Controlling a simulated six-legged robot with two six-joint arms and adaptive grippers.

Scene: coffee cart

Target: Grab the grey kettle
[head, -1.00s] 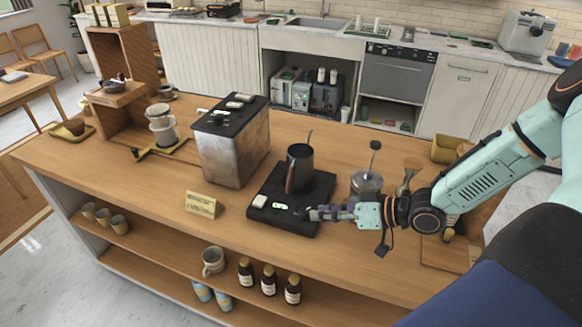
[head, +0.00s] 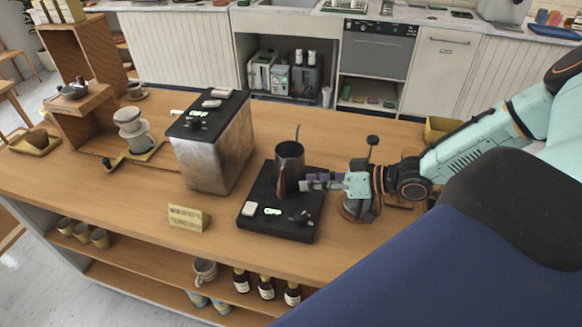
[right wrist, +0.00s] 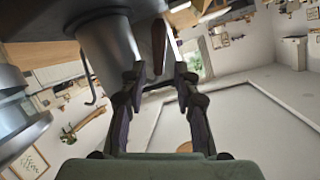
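The grey kettle (head: 291,166) stands upright on the black scale-like base (head: 252,222) on the wooden counter, its thin spout pointing up and away. My right gripper (head: 306,184) reaches in from the right, its fingertips beside the kettle's near right side. In the right wrist view, my right gripper (right wrist: 160,75) has its two fingers apart. The kettle's brown handle (right wrist: 158,42) shows in the gap between the fingertips, and the grey kettle body (right wrist: 112,48) is left of it. I cannot tell whether a finger touches it. My left gripper is not in view.
A large metal box machine (head: 212,145) stands left of the kettle. A glass press (head: 352,207) is partly hidden behind my right gripper. Bottles (head: 266,286) stand on the lower shelf.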

